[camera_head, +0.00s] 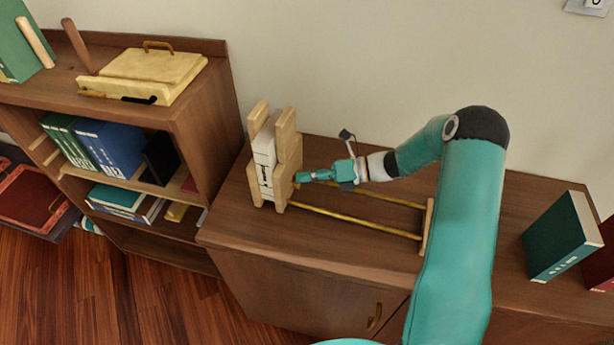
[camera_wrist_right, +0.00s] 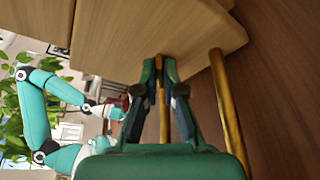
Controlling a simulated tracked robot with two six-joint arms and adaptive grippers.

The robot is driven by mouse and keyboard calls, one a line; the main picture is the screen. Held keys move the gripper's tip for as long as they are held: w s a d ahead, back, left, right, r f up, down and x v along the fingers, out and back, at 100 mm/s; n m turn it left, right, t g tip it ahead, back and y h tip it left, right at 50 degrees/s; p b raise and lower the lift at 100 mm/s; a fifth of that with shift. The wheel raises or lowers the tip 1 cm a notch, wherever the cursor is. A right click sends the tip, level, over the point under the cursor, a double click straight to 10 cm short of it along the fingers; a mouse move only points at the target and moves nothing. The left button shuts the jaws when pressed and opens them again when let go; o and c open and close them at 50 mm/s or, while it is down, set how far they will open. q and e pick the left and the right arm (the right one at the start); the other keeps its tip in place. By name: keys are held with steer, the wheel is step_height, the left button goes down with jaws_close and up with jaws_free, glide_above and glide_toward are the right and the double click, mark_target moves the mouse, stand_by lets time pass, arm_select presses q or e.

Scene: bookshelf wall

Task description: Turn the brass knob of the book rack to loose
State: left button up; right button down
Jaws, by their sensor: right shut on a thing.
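The book rack (camera_head: 283,180) stands on the low cabinet, with pale wooden plates around an upright white book (camera_head: 264,155). Two brass rods (camera_head: 350,219) run from it to a wooden end piece (camera_head: 427,226) at the right. My right gripper (camera_head: 299,177) is at the right face of the near plate. In the wrist view its fingertips (camera_wrist_right: 160,62) are closed on a small brass part at the plate, which I take as the knob; the fingers mostly hide it. A teal arm of mine shows at the left of the wrist view; its gripper (camera_wrist_right: 115,110) is too small to read.
A taller shelf (camera_head: 215,110) with books and a yellow box (camera_head: 150,75) stands to the left. A green book (camera_head: 560,236) stands on the cabinet top at the right. The wall is close behind the rack.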

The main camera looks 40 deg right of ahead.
steer(key=shift+n+h+b, duration=0.5)
steer(key=shift+n, duration=0.3)
steer(key=shift+s+n+t+h+b, duration=0.1)
steer(key=shift+n+t+h+b, duration=0.25)
steer(key=shift+n+b, duration=0.25)
steer(key=n+h+b, duration=0.1)
steer(key=n+b, duration=0.1)
steer(key=b, duration=0.1)
steer(key=n+t+h+b, duration=0.1)
steer(key=b, duration=0.3)
steer(key=shift+s+a+f+n, duration=0.1)
steer(key=shift+s+a+n, duration=0.05)
steer(key=shift+a+n, duration=0.2)
steer(key=shift+r+n+h+b, duration=0.25)
steer(key=shift+n+h+b, duration=0.3)
steer(key=shift+b, duration=0.5)
steer(key=c, duration=1.3)
jaws_free()
steer(key=v, duration=1.2)
steer(key=shift+f, duration=0.2)
